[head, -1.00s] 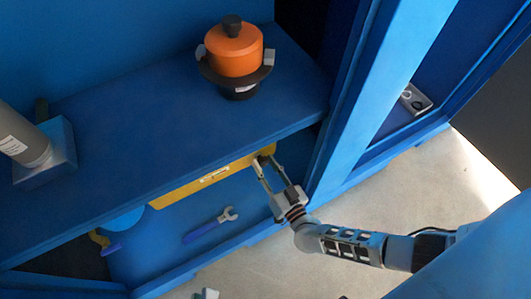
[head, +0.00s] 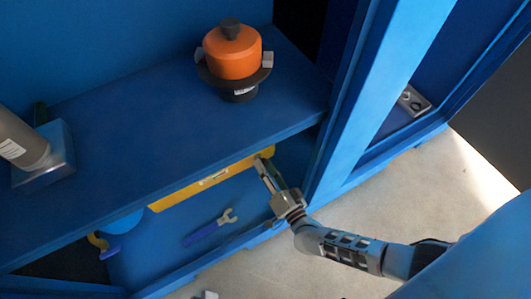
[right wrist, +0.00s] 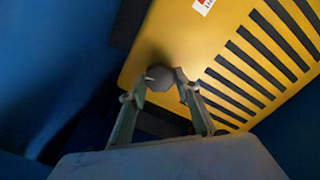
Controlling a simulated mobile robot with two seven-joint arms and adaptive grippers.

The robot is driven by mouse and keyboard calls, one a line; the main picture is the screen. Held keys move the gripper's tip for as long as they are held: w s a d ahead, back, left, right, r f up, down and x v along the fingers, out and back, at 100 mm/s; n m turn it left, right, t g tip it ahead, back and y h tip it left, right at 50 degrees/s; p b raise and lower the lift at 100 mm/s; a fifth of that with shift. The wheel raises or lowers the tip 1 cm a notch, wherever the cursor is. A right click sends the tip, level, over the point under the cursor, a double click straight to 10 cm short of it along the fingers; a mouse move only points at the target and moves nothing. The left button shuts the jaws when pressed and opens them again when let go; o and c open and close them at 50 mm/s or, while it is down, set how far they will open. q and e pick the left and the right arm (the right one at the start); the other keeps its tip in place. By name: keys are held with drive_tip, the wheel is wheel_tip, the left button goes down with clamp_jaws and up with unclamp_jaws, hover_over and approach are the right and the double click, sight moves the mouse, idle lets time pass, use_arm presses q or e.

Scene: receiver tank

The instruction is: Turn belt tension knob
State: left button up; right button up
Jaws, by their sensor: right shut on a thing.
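The knob (right wrist: 159,88) is a dark grey round piece on the face of a yellow machine (right wrist: 205,55) in the right wrist view. My right gripper (right wrist: 158,88) has one finger on each side of the knob and is shut on it. In the head view the yellow machine (head: 205,182) shows as a strip below the shelf edge. My right gripper (head: 262,163) reaches its right end there, with its two fingers nearly in line. The knob is too small to make out clearly in the head view. My left gripper is not in view.
A blue shelf (head: 130,130) overhangs the yellow machine. An orange pot-like part (head: 232,52) and a grey cylinder on a block (head: 22,145) stand on it. A wrench (head: 210,228) lies on the lower floor. A blue post (head: 355,110) stands right of my gripper.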

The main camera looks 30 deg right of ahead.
idle(0.3)
drive_tip(key=o, duration=1.1)
